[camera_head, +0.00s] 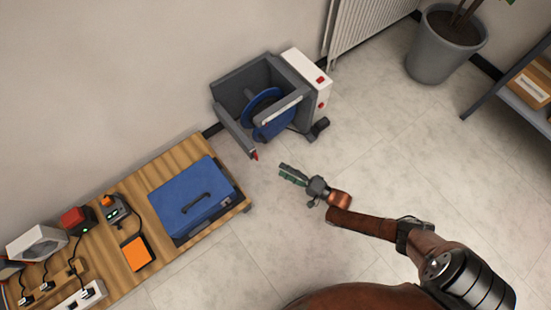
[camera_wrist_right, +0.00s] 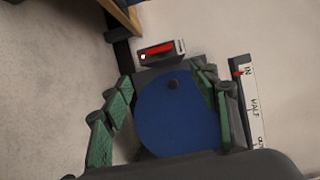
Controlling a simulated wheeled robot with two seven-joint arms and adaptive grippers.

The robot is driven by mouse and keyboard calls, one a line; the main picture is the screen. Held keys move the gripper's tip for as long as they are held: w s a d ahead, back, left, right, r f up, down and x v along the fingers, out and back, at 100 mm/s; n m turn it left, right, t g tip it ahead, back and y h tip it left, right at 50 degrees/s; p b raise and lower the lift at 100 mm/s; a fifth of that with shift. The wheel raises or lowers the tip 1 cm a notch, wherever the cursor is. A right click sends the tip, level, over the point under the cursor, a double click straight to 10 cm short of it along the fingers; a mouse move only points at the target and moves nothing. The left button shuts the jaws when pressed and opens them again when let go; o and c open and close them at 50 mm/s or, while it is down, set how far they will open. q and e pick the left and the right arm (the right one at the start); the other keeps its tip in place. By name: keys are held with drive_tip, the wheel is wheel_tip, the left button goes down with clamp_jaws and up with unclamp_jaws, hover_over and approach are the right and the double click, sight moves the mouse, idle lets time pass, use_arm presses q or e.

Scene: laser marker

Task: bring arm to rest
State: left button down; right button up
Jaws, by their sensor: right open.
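My right gripper (camera_head: 292,174) is at the end of my brown arm, which comes in from the lower right in the head view. It is over the floor, just below and right of the grey machine (camera_head: 236,92). In the right wrist view, the green-padded fingers of my right gripper (camera_wrist_right: 165,85) are spread wide with nothing held between them. The blue disc also shows in the head view (camera_head: 270,118), inside the machine's frame. My left gripper is not in view.
A wooden bench (camera_head: 142,180) at left holds a blue case (camera_head: 195,198), an orange pad (camera_head: 137,252) and several small devices. A plant pot (camera_head: 442,48), radiator (camera_head: 365,25) and shelf (camera_head: 505,95) stand at upper right. The floor (camera_head: 375,160) between is clear.

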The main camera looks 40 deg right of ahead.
drive_tip(key=shift+s+d, duration=0.2)
drive_tip(key=shift+s, duration=0.3)
